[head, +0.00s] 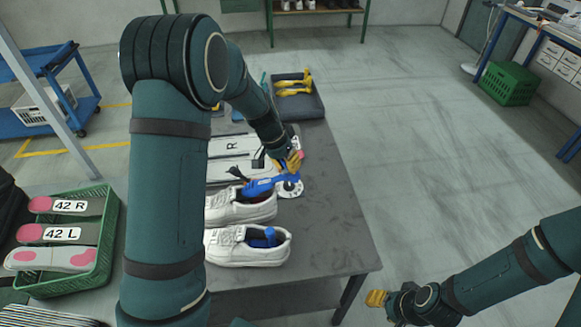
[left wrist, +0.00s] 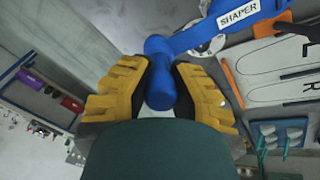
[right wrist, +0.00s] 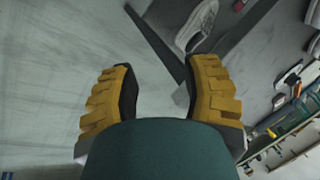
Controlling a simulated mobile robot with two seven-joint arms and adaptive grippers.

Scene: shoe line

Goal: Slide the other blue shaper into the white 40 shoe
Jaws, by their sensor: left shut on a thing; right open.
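My left gripper (head: 290,163) is shut on the handle knob of a blue shaper (head: 262,186). The left wrist view shows the blue shaper (left wrist: 160,85) between my yellow fingers, its arm marked SHAPER. In the head view it is over the table, just behind the far white shoe (head: 242,208).
The grey table (head: 335,225) is bare on its right. A dark tray (head: 313,107) with yellow pieces is at its far end. A board marked R (head: 230,145) lies behind the shoes. A green crate (head: 110,225) with insoles marked 42 stands left.

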